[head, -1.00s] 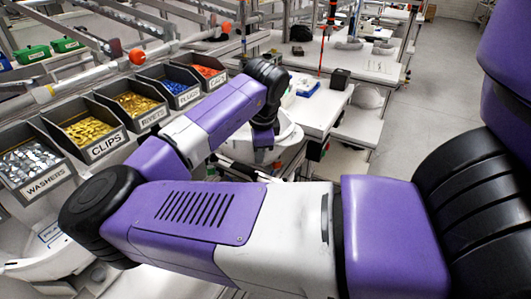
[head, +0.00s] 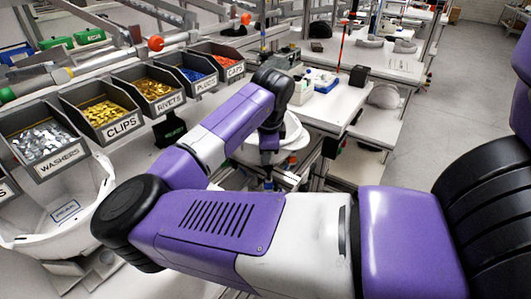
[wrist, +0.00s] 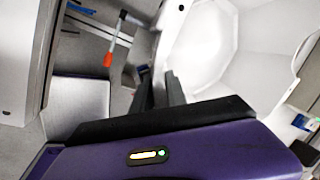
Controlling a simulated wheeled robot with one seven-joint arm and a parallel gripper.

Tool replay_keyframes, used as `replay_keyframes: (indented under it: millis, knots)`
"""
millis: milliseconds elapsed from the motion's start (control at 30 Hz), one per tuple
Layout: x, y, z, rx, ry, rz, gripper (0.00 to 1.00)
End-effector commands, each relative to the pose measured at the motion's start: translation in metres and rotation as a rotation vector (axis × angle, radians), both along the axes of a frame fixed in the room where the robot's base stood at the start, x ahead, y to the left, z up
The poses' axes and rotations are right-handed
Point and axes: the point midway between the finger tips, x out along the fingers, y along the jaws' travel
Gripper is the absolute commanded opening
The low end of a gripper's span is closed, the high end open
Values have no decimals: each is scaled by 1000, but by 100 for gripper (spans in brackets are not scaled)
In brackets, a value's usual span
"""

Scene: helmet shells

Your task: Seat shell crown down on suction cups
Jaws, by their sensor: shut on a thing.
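A white shell (wrist: 200,45) fills the upper middle of the wrist view, with its pale inside showing. My gripper (wrist: 158,85) is shut on it; its dark fingers meet the lower left side of the shell. The exact contact is hard to see. In the head view, a round white form that looks like this shell (head: 291,135) shows partly behind my wrist, which hides the fingers. Another large white shell (head: 60,232), open side up with a small label inside, stands at the left. I cannot make out any suction cups.
Bins of washers (head: 42,145), clips (head: 104,118), rivets, plugs and caps line the bench at the left. A white table (head: 335,105) with a blue-and-white box stands beyond my wrist. Grey shells lie on far tables. Open floor (head: 450,110) shows at the right.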

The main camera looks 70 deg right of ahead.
Motion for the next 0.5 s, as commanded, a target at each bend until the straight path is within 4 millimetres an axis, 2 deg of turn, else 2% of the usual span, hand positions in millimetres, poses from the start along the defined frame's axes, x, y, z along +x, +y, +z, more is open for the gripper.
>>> replay_keyframes:
  millis: [233,267,367,500]
  knots:
    - [0,0,1,-2,-1,0,0]
    - [0,0,1,-2,-1,0,24]
    - [0,0,1,-2,-1,0,44]
    - [0,0,0,-1,0,0,44]
